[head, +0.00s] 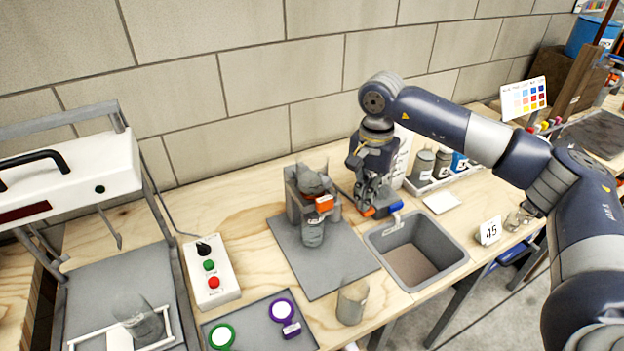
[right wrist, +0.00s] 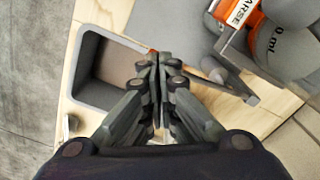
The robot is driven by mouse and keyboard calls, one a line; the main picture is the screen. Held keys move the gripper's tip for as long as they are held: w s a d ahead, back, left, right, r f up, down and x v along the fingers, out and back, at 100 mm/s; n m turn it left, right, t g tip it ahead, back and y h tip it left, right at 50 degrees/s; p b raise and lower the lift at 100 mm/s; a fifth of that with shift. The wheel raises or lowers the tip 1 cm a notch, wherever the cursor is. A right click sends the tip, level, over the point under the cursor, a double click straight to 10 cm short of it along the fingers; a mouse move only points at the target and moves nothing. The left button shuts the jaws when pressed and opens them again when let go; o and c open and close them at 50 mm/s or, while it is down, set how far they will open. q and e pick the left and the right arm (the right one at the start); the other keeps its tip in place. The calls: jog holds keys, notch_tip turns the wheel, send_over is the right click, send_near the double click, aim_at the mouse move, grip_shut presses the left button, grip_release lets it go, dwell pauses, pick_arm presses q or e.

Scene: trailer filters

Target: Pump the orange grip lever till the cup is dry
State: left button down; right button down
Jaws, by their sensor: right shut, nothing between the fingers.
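A grey filter device (head: 296,207) with an orange label (head: 325,203) stands on a grey mat. A clear cup (head: 312,172) sits on its top, with grey contents. A thin grey lever runs from the device toward the sink; its orange grip (head: 368,211) shows beside my right fingertips. In the right wrist view the lever bar (right wrist: 228,82) is right of the fingers and its orange end is mostly hidden behind them. My right gripper (head: 377,209) is shut and empty, pointing down at the grip; whether it touches is unclear. My left gripper is out of view.
A grey sink (head: 447,243) with a blue-handled tap (head: 397,206) lies right of the device. A clear beaker (head: 352,302) stands in front. Bottles (head: 422,165) stand behind the arm. A button box (head: 212,272) and a tray with round lids (head: 258,318) are at left.

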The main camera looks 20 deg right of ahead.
aim_at(364, 213)
jog(key=shift+f+b, duration=2)
jog(key=shift+f, duration=0.95)
jog(key=shift+r+p, duration=2.3)
jog(key=shift+r, duration=1.3)
jog(key=shift+f, duration=0.15)
jog(key=shift+f+b, duration=2.65)
jog(key=shift+f, duration=0.8)
jog(key=shift+r+p, duration=2.35)
jog(key=shift+r, duration=1.2)
jog(key=shift+f, duration=0.15)
jog(key=shift+f+b, duration=2.5)
jog(key=shift+f, duration=0.8)
jog(key=shift+r+p, duration=2.25)
jog(key=shift+r, duration=1.2)
